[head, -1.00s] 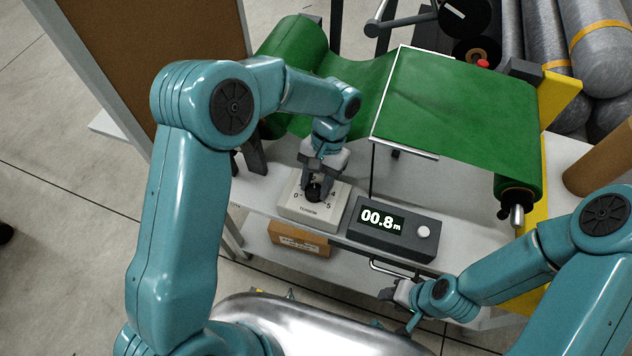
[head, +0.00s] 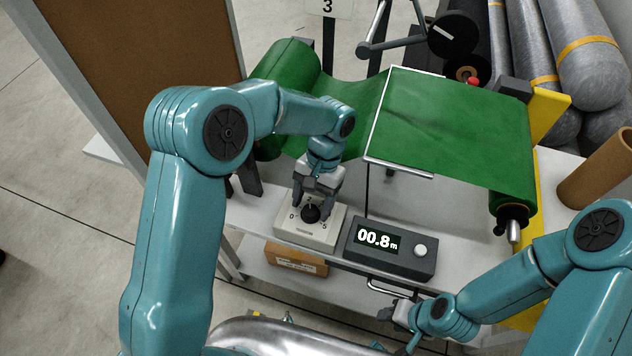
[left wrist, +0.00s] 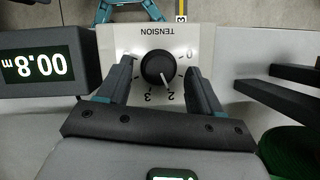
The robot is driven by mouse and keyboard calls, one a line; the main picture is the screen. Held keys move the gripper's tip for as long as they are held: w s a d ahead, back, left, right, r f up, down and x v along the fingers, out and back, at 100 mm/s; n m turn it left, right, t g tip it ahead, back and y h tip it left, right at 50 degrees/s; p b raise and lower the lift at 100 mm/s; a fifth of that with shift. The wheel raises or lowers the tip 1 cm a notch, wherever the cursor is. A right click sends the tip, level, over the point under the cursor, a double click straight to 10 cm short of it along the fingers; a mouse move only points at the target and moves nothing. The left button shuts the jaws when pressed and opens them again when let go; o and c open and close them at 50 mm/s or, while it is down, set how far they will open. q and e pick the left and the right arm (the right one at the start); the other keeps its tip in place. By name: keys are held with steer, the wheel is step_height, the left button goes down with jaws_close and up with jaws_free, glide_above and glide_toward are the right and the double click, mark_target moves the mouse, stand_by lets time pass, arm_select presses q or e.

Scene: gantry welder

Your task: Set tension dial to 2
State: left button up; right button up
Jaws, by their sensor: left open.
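The tension dial is a black round knob (head: 311,213) on a white box (head: 322,236) marked TENSION. In the left wrist view the knob (left wrist: 157,68) shows upside down, and its white pointer line points at or very near the 2. The 0, 2 and 3 can be read there; other numbers are covered by my fingers. My left gripper (head: 317,196) is open above the box, with one finger on each side of the knob and gaps between. My right gripper (head: 393,312) is low in front of the bench, too small to judge.
A dark counter box (head: 395,252) reading 00.8 m, with a pale button, stands right of the dial box. Green sheet (head: 450,130) runs over the bench behind. A cardboard box (head: 296,260) lies on the shelf below. A metal handle (head: 390,288) juts out in front.

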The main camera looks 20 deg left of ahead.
arm_select(q)
steer(key=v, duration=1.6)
steer(key=shift+f, duration=0.1)
